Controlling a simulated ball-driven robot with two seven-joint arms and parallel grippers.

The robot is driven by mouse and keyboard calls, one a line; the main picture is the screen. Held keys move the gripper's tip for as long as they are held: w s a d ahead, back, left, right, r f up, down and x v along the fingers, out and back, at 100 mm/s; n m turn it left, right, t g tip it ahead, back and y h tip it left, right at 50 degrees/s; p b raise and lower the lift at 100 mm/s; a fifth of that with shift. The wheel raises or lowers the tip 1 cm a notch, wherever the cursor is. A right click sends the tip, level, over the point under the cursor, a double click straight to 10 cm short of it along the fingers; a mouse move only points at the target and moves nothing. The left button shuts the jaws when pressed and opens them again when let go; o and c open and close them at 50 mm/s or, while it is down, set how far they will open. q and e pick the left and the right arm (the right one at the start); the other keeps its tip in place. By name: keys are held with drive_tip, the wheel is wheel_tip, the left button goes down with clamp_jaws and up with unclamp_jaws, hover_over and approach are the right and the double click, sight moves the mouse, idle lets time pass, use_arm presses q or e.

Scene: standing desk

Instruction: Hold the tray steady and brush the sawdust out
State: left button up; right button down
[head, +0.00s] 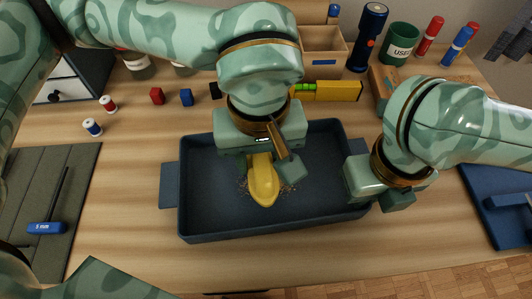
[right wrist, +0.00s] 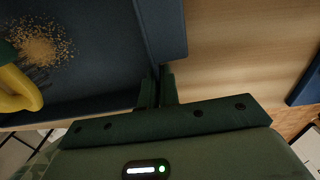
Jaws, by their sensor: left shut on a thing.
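The dark blue tray (head: 215,225) lies on the wooden desk, and part of it shows in the right wrist view (right wrist: 100,90). My left gripper (head: 265,162) is over the tray's middle, shut on the yellow brush (head: 263,184), which points down into the tray. The brush also shows at the left of the right wrist view (right wrist: 20,90). Tan sawdust (right wrist: 42,45) lies on the tray floor around the brush. My right gripper (head: 372,198) is at the tray's right wall, with its fingers (right wrist: 158,90) close on either side of the wall, near the end handle.
A green mat (head: 35,190) with a blue-handled driver (head: 46,228) lies at the left. Small spools and red and blue blocks sit behind the tray. A yellow level (head: 335,90), a green cup (head: 399,44) and a flashlight (head: 367,38) stand at the back. A blue tray (head: 500,190) is at the right.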

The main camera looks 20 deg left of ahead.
use_arm(q)
drive_tip(key=d, duration=0.1)
drive_tip(key=w+d, duration=0.1)
drive_tip(key=d, duration=0.1)
drive_tip(key=shift+w, duration=0.25)
drive_tip(key=shift+s+a, duration=0.3)
drive_tip(key=shift+a, duration=0.3)
drive_tip(key=shift+s+a, duration=0.25)
drive_tip(key=shift+a, duration=0.35)
drive_tip(key=shift+s+a, duration=0.3)
drive_tip(key=shift+a, duration=0.3)
drive_tip(key=shift+r, duration=3.25)
drive_tip(key=shift+d, duration=0.1)
